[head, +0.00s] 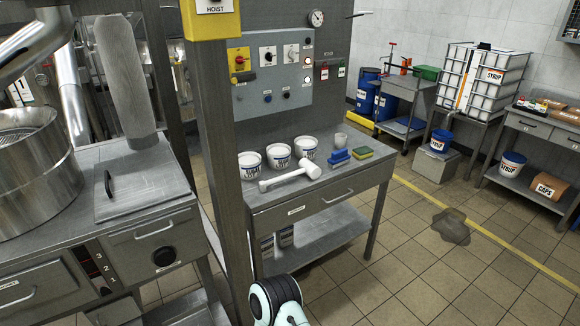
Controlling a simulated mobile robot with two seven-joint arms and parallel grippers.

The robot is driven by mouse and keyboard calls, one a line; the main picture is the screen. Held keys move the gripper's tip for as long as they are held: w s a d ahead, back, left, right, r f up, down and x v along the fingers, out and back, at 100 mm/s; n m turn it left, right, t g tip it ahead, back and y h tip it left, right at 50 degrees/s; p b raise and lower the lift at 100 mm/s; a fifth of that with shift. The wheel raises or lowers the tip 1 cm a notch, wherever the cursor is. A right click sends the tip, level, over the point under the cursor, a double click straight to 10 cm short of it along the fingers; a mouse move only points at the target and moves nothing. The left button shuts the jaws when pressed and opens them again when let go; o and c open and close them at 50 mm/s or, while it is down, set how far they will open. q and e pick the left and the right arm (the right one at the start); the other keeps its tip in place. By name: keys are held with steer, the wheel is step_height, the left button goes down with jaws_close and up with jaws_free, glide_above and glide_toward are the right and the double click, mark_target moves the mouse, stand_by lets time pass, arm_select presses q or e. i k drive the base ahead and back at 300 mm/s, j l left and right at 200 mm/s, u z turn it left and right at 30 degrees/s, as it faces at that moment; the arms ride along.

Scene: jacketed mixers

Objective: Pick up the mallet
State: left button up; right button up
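The white mallet (288,177) lies on the top of the grey metal work table (345,188), near its front edge. Its handle points left and its head is at the right end. The mallet is in plain view and nothing holds it. A pale and black rounded part of my own arm shows at the bottom edge, below and in front of the table. Neither of my grippers is in view.
Behind the mallet stand several white tubs (279,156) and a small cup (340,139). A metal post (223,150) rises left of the table. A dark puddle (451,226) marks the floor.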

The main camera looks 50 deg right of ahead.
mark_target(306, 167)
steer(key=l+u, duration=0.25)
steer(key=l, duration=0.85)
steer(key=l+u, duration=0.1)
steer(key=l, duration=2.15)
